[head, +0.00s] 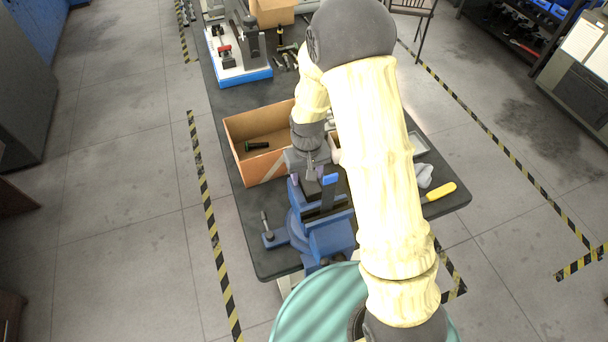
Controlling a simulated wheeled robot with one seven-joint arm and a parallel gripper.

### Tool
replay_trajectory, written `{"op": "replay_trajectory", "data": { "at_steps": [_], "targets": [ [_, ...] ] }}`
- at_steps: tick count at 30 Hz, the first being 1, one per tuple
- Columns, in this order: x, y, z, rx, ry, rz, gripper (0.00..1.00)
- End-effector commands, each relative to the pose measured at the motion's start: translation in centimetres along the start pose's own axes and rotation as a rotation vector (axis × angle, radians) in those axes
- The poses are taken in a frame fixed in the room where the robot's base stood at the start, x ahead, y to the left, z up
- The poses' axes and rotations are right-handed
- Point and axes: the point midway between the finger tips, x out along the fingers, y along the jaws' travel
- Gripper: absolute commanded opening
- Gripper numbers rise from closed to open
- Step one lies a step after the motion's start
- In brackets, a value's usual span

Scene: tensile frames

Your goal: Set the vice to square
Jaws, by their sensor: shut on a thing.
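The blue vice (331,238) stands at the near end of the dark workbench, its body turned at a slant to the bench edges. A grey upright lever (265,224) sits on a blue lug at the left of its base. My gripper (314,182) points down at the far upper part of the vice and is shut on it. The exact part between the fingers is hard to make out. My arm covers the right side of the vice, and the fingertips are partly hidden.
An open cardboard box (240,133) with a dark cylinder inside stands just beyond the vice, close to my gripper. A yellow-handled tool (440,192) lies at the bench's right. A white-and-blue fixture (240,72) stands farther back. The bench's left edge (222,160) is near the vice.

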Motion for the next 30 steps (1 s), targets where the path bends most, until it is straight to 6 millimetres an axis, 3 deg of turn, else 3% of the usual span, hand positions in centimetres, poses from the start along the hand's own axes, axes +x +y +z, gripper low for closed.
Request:
{"op": "replay_trajectory", "data": {
  "at_steps": [3, 4, 5, 19, 30],
  "targets": [
    [-0.1, 0.1, -0.1, -0.004, 0.002, 0.002, 0.1],
    [-0.1, 0.1, -0.1, -0.005, 0.002, 0.002, 0.57],
    [-0.1, 0.1, -0.1, -0.005, 0.002, 0.002, 0.62],
    [-1.0, 0.0, -0.1, -0.006, 0.004, 0.001, 0.62],
    [-7.0, 0.0, -0.2, -0.006, 0.008, 0.001, 0.62]
  ]
}}
